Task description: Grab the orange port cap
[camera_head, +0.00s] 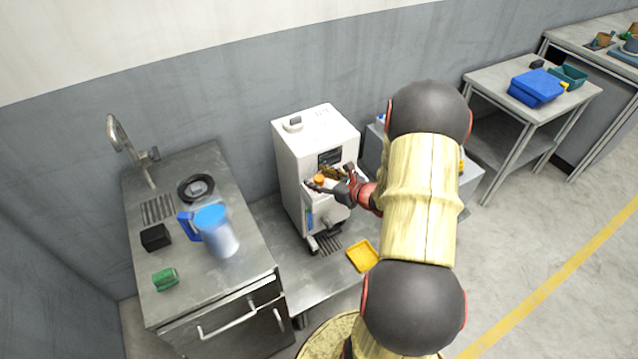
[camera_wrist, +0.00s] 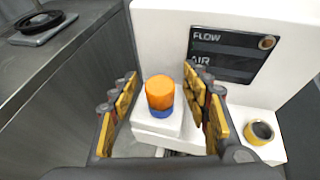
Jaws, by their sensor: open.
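The orange port cap (camera_wrist: 160,92) stands upright above a blue ring (camera_wrist: 162,112) on a white ledge of the white machine. In the wrist view my gripper (camera_wrist: 165,105) is open, with one yellow-padded finger on each side of the cap and a gap on both sides. In the head view the cap (camera_head: 319,180) is a small orange spot at the machine's front, and my gripper (camera_head: 335,182) reaches it from the right. My arm hides part of the scene there.
The white machine (camera_head: 310,135) has a dark panel marked FLOW and AIR (camera_wrist: 222,55). A yellow-ringed port (camera_wrist: 260,131) is right of my fingers. A yellow tray (camera_head: 362,256) lies below. A sink counter with a blue-lidded jug (camera_head: 215,235) stands left.

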